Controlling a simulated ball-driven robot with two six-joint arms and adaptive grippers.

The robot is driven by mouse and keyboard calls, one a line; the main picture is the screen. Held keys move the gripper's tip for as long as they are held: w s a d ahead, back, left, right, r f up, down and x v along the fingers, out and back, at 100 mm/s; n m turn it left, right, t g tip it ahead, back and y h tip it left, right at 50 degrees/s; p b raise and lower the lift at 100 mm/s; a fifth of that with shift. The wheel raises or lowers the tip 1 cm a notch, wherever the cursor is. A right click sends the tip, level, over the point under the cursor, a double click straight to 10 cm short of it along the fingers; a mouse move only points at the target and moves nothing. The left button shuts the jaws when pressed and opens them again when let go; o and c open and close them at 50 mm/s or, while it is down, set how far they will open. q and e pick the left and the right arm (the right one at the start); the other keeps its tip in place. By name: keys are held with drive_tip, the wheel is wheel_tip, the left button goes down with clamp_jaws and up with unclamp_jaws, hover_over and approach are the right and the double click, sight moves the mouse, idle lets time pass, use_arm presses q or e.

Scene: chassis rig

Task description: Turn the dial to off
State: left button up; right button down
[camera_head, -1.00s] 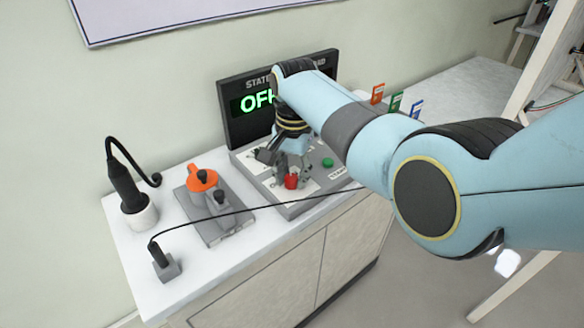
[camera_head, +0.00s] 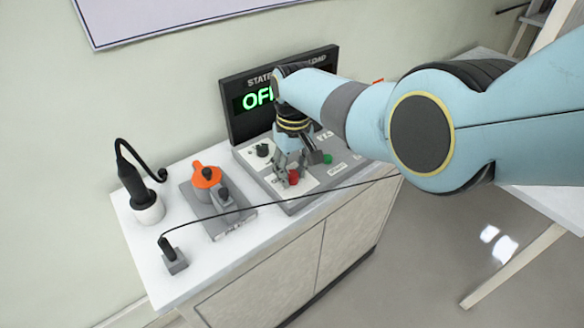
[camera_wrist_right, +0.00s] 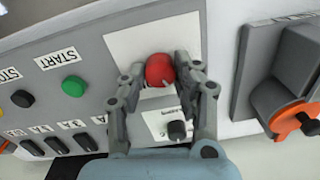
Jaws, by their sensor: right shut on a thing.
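A red round knob (camera_wrist_right: 160,69) with a pale mark sits on a white plate of the grey control panel (camera_wrist_right: 225,60). It also shows in the head view (camera_head: 294,177). My right gripper (camera_wrist_right: 161,75) has its two fingers on either side of the red knob and is shut on it, pointing down at the panel in the head view (camera_head: 287,175). A small black knob (camera_wrist_right: 177,130) sits on another white plate beside it, also visible left of the gripper in the head view (camera_head: 263,150). My left gripper is out of view.
A dark display (camera_head: 246,103) behind the panel shows green letters "OF", the rest hidden by my arm. A green button (camera_wrist_right: 71,83) is beside the knob. An orange-handled device (camera_head: 206,177), a black tool in a white holder (camera_head: 148,210) and a cable (camera_head: 290,198) lie nearby.

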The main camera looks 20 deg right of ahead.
sight(292, 173)
drive_tip(key=shift+n, duration=1.9)
drive_tip(key=c, duration=1)
unclamp_jaws()
wheel_tip(292, 173, up, 12)
drive_tip(key=shift+w+d+r, duration=0.1)
